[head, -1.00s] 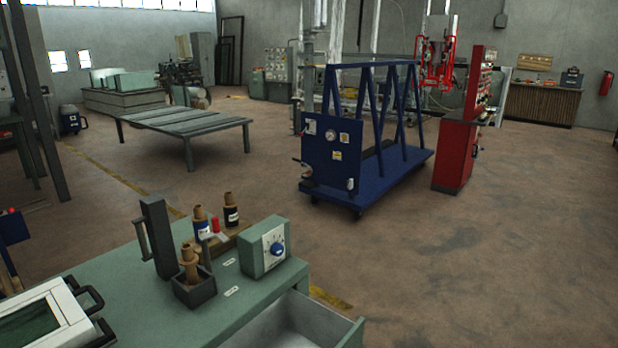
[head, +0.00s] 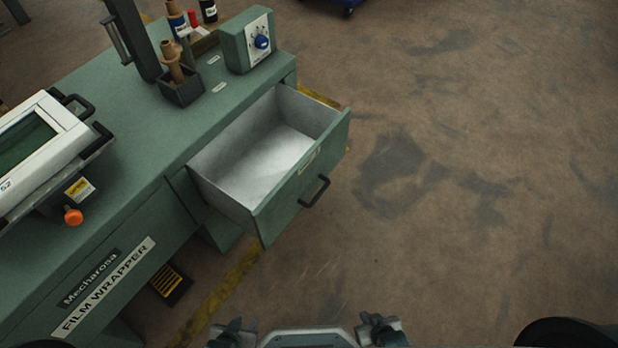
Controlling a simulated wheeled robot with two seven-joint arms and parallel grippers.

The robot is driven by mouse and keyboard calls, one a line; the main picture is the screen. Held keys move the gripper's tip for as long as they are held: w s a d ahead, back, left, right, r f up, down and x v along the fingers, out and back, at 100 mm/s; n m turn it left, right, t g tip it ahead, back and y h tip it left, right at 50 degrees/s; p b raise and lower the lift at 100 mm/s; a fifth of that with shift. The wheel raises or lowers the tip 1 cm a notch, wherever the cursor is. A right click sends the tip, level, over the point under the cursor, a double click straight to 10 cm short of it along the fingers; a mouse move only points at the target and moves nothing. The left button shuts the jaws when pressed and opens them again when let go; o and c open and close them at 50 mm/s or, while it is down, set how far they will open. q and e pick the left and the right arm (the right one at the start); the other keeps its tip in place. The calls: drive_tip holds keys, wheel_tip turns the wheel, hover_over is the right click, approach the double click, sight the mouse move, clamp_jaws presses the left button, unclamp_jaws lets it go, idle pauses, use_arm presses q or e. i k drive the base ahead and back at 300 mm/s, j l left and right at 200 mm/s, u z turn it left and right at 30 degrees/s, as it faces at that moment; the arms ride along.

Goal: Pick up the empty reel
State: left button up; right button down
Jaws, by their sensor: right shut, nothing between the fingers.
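Two brown reels stand on the green film wrapper bench at the upper left. One bare brown reel (head: 172,62), with no film seen on it, stands upright in a small dark square holder (head: 183,90). Another brown reel with a dark blue band (head: 180,24) stands behind it, its top cut off by the frame edge. Neither of my grippers can be made out; only parts of my own body show along the bottom edge.
The bench's drawer (head: 300,195) is pulled out, looks empty and juts over the floor. A control box with a blue knob (head: 248,42), a dark upright post (head: 133,38) and a white-framed unit (head: 40,140) stand on the bench.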

sight(170, 57)
drive_tip(key=i+l, duration=0.45)
drive_tip(key=u, duration=1.2)
